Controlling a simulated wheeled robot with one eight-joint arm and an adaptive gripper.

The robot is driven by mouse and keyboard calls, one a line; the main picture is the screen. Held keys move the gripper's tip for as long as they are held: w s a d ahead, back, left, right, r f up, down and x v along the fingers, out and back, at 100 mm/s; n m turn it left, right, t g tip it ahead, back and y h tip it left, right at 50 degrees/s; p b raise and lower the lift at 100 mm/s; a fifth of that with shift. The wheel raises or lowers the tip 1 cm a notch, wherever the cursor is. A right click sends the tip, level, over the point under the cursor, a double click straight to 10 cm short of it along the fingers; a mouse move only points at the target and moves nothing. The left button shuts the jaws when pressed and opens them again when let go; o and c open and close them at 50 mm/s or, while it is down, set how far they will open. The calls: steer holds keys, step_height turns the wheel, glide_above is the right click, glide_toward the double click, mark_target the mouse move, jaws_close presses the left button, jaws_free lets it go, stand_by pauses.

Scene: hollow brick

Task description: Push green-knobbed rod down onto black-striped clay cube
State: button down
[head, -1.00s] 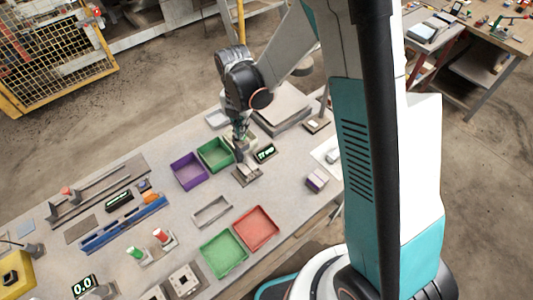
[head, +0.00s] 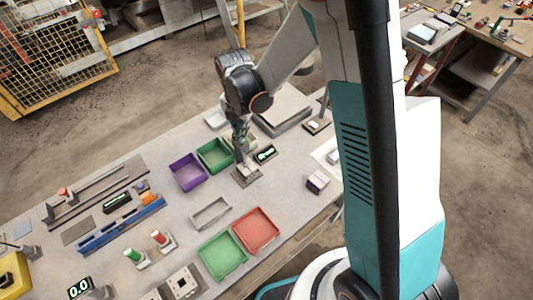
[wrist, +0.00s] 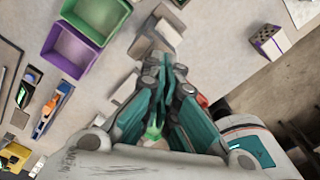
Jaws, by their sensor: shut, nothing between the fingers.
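A small holder with a green knob (head: 133,256) stands on the bench at the front left, beside one with a red knob (head: 160,238). Their rods are too small to make out. My gripper (head: 241,152) is far from the green knob, over a grey plate (head: 246,178) that bears pale blocks. In the wrist view my gripper (wrist: 167,66) is shut and empty, and the plate (wrist: 167,35) lies beyond its fingertips. I cannot tell which block is the black-striped clay cube; stripes are not clear on the pale blocks. The green knob is not visible in the wrist view.
Purple (head: 187,172) and green (head: 214,155) trays lie left of my gripper. A red tray (head: 256,230), a second green tray (head: 222,255) and a grey frame (head: 211,213) lie nearer. A purple-and-white cube (head: 317,182) sits at the right.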

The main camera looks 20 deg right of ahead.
stand_by(0.3)
steer(key=shift+r+p, duration=1.8)
steer(key=shift+r, duration=1.7)
steer(key=shift+s+d+r+m+b, duration=0.15)
steer(key=shift+s+d+m+b, duration=0.15)
steer(key=shift+m+b, duration=0.45)
steer(key=s+d+f+m+t+b, duration=0.2)
steer(key=s+d+m+b, duration=0.3)
steer(key=s+m+b, duration=0.4)
steer(key=s+d+f+m+t+b, duration=0.2)
steer(key=s+d+m+t+b, duration=0.3)
steer(key=m, duration=1.3)
steer(key=s+b, duration=0.4)
steer(key=b, duration=0.3)
steer(key=shift+s+d+f+b, duration=0.3)
steer(key=shift+s+d+f, duration=0.05)
